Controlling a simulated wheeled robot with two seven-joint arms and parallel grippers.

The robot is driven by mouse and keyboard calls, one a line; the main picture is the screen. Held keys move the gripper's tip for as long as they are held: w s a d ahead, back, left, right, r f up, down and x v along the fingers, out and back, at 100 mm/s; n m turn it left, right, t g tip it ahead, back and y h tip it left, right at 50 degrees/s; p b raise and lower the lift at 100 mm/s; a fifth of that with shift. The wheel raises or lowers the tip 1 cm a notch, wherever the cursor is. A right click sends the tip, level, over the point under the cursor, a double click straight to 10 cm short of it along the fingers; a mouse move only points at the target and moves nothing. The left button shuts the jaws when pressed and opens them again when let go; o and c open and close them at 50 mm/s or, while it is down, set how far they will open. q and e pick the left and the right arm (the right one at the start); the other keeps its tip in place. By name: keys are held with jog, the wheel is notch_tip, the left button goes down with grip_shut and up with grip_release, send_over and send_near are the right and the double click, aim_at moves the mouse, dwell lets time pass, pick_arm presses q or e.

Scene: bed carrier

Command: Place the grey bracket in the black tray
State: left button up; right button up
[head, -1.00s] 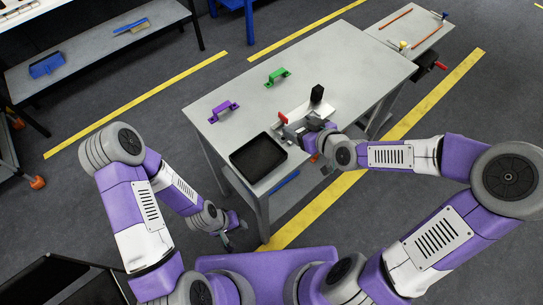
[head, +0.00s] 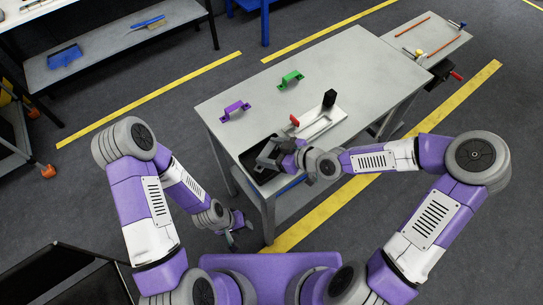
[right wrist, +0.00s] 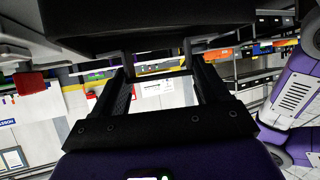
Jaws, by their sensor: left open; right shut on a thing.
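The black tray (head: 249,161) lies at the near corner of the grey table, partly hidden under my right gripper. My right gripper (head: 275,152) is over the tray and shut on the grey bracket (head: 266,160). The bracket is small and partly covered by the fingers in the head view. In the right wrist view it is dark and shadowed between the fingertips; I cannot tell whether it touches the tray. My left gripper (head: 233,231) is open and empty, low beside the table's near side, away from the tray.
A purple bracket (head: 235,110) and a green bracket (head: 291,79) stand farther back on the table (head: 350,70). A pale fixture (head: 321,121) with a red-handled clamp and black block is right of the tray. The far table top is clear.

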notch_tip(320, 180, down, 2)
jog(key=shift+f, duration=0.15)
jog(key=shift+f+b, duration=0.2)
jog(key=shift+b, duration=0.2)
jog(key=o, duration=1.1)
jog(key=shift+r, duration=0.1)
